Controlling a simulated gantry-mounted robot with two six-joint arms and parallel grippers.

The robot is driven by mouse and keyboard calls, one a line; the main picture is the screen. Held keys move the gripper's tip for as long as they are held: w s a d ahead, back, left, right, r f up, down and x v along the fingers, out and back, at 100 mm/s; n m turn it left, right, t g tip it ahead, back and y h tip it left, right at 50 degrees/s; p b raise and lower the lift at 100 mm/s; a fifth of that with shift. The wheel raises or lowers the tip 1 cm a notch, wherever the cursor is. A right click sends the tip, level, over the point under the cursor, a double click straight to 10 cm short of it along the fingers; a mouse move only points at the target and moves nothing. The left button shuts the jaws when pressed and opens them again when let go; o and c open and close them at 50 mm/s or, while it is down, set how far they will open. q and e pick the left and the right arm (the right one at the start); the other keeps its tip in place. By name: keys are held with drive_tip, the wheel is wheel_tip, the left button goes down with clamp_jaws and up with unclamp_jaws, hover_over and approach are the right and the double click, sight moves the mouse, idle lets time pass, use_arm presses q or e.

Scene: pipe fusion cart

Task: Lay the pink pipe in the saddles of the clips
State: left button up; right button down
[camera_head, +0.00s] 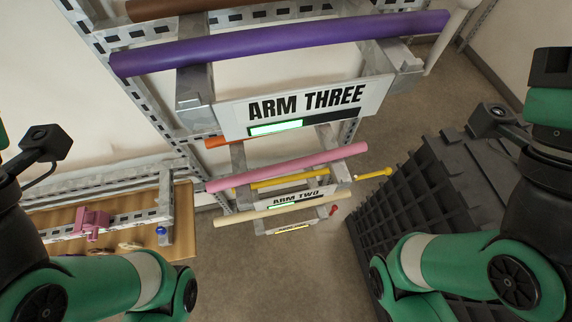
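The pink pipe (287,167) lies across the middle tier of the rack, above the sign reading "ARM TWO" (288,198). Its left end sticks out past the support. A pink clip (91,221) sits on a slotted metal rail at the left, above a brown board; its saddle is too small to make out clearly. No second clip can be told apart. My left arm shows at the lower left and my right arm at the right. Neither gripper's fingers are in view, and both arms are well apart from the pink pipe.
A purple pipe (280,42) lies on the tier above, over the "ARM THREE" sign (305,108). Yellow and cream pipes (270,211) lie near and below the pink one. A dark ribbed crate-like structure (420,190) stands right. A small blue item (161,231) is by the rail.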

drive_tip(key=shift+c, duration=2)
unclamp_jaws()
